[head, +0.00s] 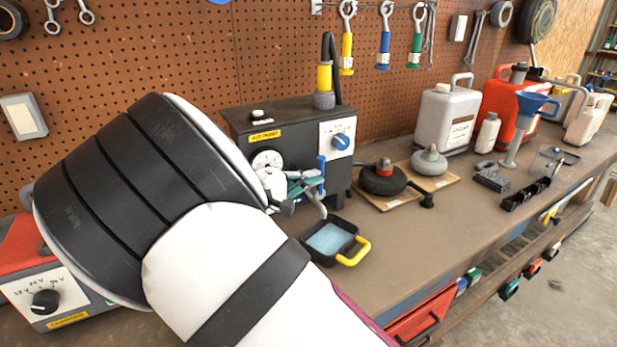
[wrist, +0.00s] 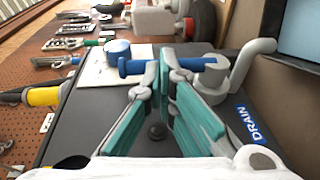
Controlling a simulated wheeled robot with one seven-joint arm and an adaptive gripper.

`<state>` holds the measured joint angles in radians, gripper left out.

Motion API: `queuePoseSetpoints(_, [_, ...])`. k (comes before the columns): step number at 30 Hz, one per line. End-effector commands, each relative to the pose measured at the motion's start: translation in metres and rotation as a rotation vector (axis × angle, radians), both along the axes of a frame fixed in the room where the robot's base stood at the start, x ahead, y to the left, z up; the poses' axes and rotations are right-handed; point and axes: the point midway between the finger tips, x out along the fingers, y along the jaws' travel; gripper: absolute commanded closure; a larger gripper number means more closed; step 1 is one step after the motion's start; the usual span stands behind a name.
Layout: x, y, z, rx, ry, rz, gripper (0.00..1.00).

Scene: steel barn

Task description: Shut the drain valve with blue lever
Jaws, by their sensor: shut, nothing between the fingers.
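The drain valve is on the front of a dark grey machine (head: 290,120). Its blue lever (head: 321,166) stands upright in the head view. In the wrist view the blue lever (wrist: 135,67) runs sideways from the grey valve body (wrist: 213,76), beside a blue DRAIN label (wrist: 250,124). The grey bent spout (wrist: 247,62) shows there too. My gripper (wrist: 160,66), with teal finger pads, is shut and empty. Its fingertips overlap the lever's middle in the wrist view; I cannot tell whether they touch. In the head view my gripper (head: 312,183) is partly hidden by my arm.
A black tray with a yellow handle (head: 361,252) and pale blue inside sits below the spout. The machine has a blue dial (head: 341,141). A black round part (head: 382,180), a white jug (head: 447,118) and a red can (head: 505,105) stand right. Bench front is clear.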

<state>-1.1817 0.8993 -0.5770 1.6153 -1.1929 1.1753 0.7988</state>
Motion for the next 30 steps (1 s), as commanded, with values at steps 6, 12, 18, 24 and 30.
queuePoseSetpoints(6, [0.002, -0.005, 0.004, 0.055, 0.035, -0.003, 1.00])
queuePoseSetpoints(12, [0.007, -0.012, 0.009, 0.163, 0.104, -0.004, 1.00])
queuePoseSetpoints(18, [0.015, -0.024, 0.011, 0.320, 0.209, -0.005, 1.00])
queuePoseSetpoints(24, [0.023, -0.035, 0.010, 0.478, 0.313, -0.004, 1.00])
queuePoseSetpoints(30, [0.031, -0.047, 0.006, 0.635, 0.420, -0.005, 1.00])
